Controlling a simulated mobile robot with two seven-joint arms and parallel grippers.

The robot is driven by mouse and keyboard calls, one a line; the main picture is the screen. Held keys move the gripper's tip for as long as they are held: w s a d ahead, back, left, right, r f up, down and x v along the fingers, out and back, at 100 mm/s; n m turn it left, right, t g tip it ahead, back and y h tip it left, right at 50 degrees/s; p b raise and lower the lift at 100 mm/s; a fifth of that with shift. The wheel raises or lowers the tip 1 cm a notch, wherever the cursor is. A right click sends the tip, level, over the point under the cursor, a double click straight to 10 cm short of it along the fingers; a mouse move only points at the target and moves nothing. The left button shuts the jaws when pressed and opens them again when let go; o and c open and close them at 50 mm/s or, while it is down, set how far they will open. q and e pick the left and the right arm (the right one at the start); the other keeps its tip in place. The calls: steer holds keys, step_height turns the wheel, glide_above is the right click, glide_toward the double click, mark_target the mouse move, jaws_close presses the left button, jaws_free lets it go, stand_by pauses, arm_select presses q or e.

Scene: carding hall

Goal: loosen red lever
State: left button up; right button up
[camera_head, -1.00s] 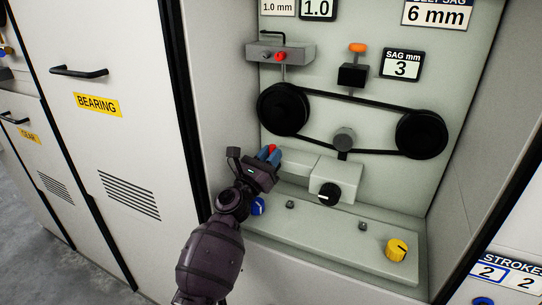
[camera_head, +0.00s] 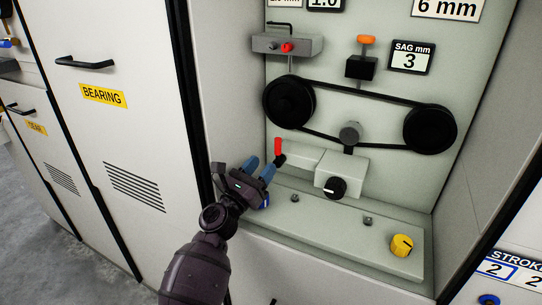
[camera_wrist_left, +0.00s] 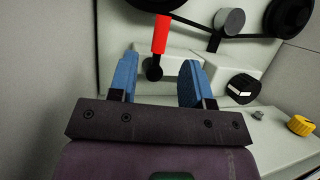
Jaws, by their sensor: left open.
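The red lever (camera_head: 278,147) stands upright on a black pivot at the left end of the pale block under the belt. It also shows in the left wrist view (camera_wrist_left: 161,34), upright beyond the fingers. My left gripper (camera_head: 260,167) is open and empty, its two blue fingers apart, just left of and below the lever in the head view. In the left wrist view (camera_wrist_left: 159,66) the black pivot appears between the fingertips, and the red handle rises above them. I see no contact. My right gripper is not in view.
A black belt runs round two black pulleys (camera_head: 289,102) above the lever. A black knob (camera_head: 335,187) sits right of it, and a yellow knob (camera_head: 402,245) is on the ledge (camera_head: 310,222) below. The cabinet's side wall (camera_head: 228,80) is close on the left.

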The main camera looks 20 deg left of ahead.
arm_select(q)
steer(key=v, duration=0.3)
steer(key=shift+s+f, duration=0.1)
steer(key=shift+s, duration=0.05)
steer(key=shift+s+a, duration=0.1)
steer(key=shift+s, duration=0.15)
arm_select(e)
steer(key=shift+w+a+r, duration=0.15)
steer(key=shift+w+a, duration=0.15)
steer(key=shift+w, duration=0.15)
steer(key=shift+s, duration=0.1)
